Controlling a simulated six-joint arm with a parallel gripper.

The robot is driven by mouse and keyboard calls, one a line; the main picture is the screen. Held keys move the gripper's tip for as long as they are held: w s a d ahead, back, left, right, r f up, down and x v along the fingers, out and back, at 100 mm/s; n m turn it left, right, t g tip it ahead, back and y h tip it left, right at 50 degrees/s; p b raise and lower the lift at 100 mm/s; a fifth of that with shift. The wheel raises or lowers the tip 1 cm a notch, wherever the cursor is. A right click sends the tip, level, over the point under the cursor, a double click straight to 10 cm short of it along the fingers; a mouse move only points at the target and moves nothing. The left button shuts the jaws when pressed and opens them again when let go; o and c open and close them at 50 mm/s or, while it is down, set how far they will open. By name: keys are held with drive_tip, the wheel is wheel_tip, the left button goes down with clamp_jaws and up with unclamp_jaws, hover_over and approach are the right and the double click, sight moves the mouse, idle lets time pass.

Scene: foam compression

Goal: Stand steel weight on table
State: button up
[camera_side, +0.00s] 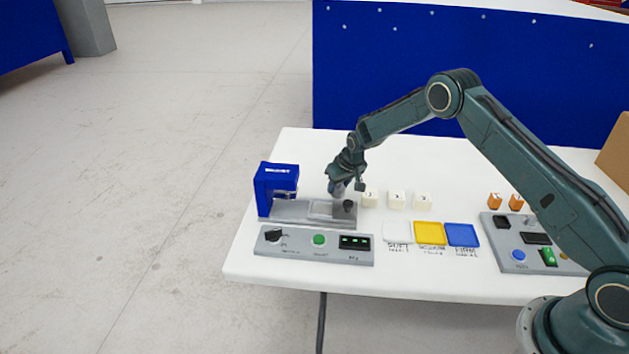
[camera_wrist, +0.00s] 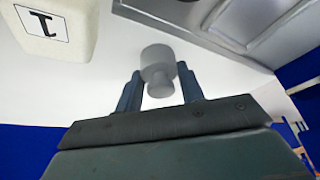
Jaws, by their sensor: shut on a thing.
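The steel weight (camera_wrist: 158,62) is a small grey cylinder with a narrower knob, between my two fingers in the wrist view. My gripper (camera_wrist: 161,84) is shut on its knob end. In the side view my gripper (camera_side: 340,187) is low over the white table (camera_side: 300,143), just behind the right part of the blue press's grey base. The weight is small and partly hidden there, and I cannot tell whether it touches the table.
A blue press (camera_side: 275,183) stands left, its control box (camera_side: 313,245) in front. Several white foam cubes (camera_side: 397,200) stand right of my gripper; one marked 1 (camera_wrist: 52,28) is close by. White, yellow (camera_side: 430,233) and blue pads, orange blocks (camera_side: 494,201) and another panel (camera_side: 500,260) lie further right.

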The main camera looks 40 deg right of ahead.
drive_tip(key=shift+f, duration=0.1)
idle(0.3)
drive_tip(key=o, duration=1.3)
drive_tip(key=shift+c, duration=0.2)
drive_tip(key=v, duration=1.2)
